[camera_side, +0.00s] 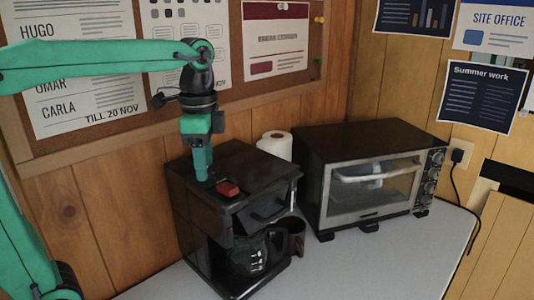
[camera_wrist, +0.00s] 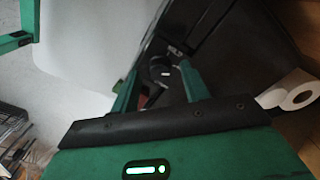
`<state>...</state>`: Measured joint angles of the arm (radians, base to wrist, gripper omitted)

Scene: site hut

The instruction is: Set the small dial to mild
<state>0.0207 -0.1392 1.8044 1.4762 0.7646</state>
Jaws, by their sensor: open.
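The black coffee maker (camera_side: 240,160) stands against the wooden wall, with a red switch (camera_side: 228,189) on its top. My gripper (camera_side: 202,178) points down over the top, just left of the red switch. In the wrist view my gripper (camera_wrist: 160,85) has its two green fingers apart. Between them is a small dark round part with a white mark (camera_wrist: 162,71), which looks like the small dial. Its setting and lettering are too small to read. The dial cannot be made out in the side view. I cannot tell whether the fingers touch it.
A toaster oven (camera_side: 375,185) with several knobs stands to the right. A paper roll (camera_side: 275,143) is behind, between the two machines. The grey tabletop (camera_side: 400,260) is clear in front of the oven.

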